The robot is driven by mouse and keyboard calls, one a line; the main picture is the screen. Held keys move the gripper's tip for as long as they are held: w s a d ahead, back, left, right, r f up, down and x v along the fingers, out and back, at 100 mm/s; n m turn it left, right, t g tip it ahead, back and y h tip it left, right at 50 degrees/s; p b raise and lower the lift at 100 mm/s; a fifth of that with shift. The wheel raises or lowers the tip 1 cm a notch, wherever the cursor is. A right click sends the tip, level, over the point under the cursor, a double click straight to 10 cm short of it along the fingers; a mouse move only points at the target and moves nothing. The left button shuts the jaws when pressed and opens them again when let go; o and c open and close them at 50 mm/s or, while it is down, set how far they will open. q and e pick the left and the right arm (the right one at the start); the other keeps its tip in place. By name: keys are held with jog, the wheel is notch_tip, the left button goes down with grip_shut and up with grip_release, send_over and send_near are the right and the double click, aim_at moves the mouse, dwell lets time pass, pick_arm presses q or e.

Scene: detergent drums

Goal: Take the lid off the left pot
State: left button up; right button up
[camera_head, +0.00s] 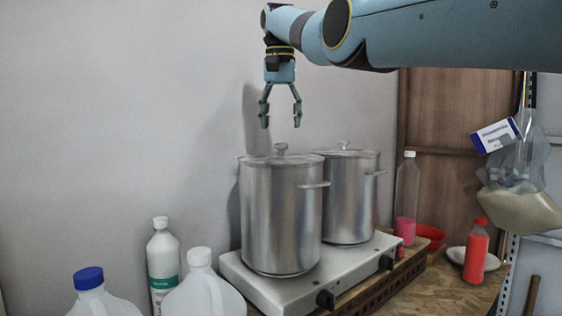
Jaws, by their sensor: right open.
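The left pot (280,222) is a tall metal pot standing on a two-burner hotplate. Its lid (262,160) lies on top, with a small knob (281,149) in the middle. A second metal pot (350,200) stands behind it to the right, also with a lid (343,152) on. My right gripper (281,122) is open and empty, pointing down above the left pot's knob with a small gap between its fingertips and the knob. My left gripper is not in view.
The hotplate (250,285) has black knobs at its front and rests on a wooden counter (425,297). Jugs and a white bottle (163,262) stand at the lower left. A clear bottle (407,190), a red bowl (432,236) and a red bottle (476,255) are at the right.

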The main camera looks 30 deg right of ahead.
aim_at(281, 151)
jog(key=f, duration=0.1)
jog(key=f+p, duration=0.1)
jog(key=f, duration=0.2)
jog(key=shift+w+d+f, duration=0.15)
jog(key=shift+w+d, duration=0.05)
jog(key=shift+w, duration=0.1)
jog(key=shift+d+f+p, duration=0.1)
jog(key=shift+f+p, duration=0.25)
jog(key=shift+w+f, duration=0.1)
jog(key=shift+f, duration=0.05)
jog(key=shift+c, duration=1.3)
jog(key=c, duration=0.4)
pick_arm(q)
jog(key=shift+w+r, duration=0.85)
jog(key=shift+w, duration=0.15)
pick_arm(e)
grip_shut()
